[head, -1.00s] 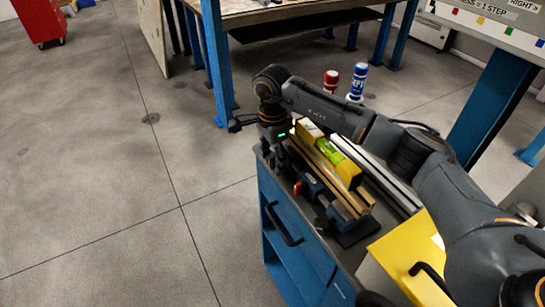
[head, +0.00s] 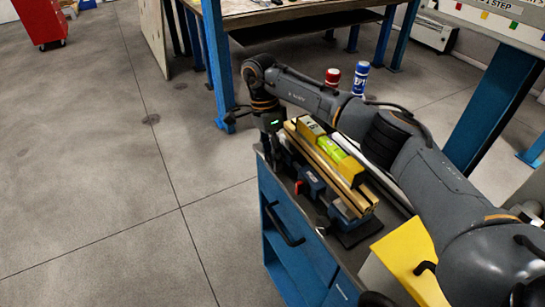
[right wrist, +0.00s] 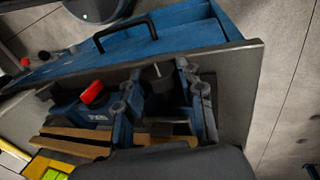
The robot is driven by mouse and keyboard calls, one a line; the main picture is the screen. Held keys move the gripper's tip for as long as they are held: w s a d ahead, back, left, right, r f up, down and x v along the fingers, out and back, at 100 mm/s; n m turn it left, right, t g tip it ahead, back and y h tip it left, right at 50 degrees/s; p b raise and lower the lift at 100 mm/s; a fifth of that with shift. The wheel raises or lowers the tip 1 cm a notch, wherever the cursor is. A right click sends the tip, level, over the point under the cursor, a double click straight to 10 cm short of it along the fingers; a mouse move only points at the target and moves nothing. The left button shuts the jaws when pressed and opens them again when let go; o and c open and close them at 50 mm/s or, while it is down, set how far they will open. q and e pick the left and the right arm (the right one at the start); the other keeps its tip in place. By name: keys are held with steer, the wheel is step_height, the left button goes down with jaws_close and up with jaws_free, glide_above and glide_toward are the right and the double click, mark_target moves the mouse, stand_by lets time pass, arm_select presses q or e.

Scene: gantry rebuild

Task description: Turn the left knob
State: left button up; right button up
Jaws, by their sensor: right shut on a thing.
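A blue clamping vise (head: 312,182) with a red lever (head: 298,187) stands on top of the blue cart; it also shows in the right wrist view (right wrist: 95,111). My right gripper (head: 272,150) points down at the far left end of the vise. In the right wrist view, its fingers (right wrist: 160,92) stand either side of a dark knob (right wrist: 158,72) at the vise's end, shut on it; the exact contact is partly hidden in shadow. My left gripper is out of view.
The cart's drawer handle (head: 283,224) sticks out at its front. A red can (head: 332,77) and a blue can (head: 359,78) stand behind my right arm. A yellow box (head: 408,262) is at the near right. The floor left of the cart is clear.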

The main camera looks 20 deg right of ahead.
steer(key=o, duration=1.2)
steer(key=shift+c, duration=0.2)
steer(key=v, duration=1.2)
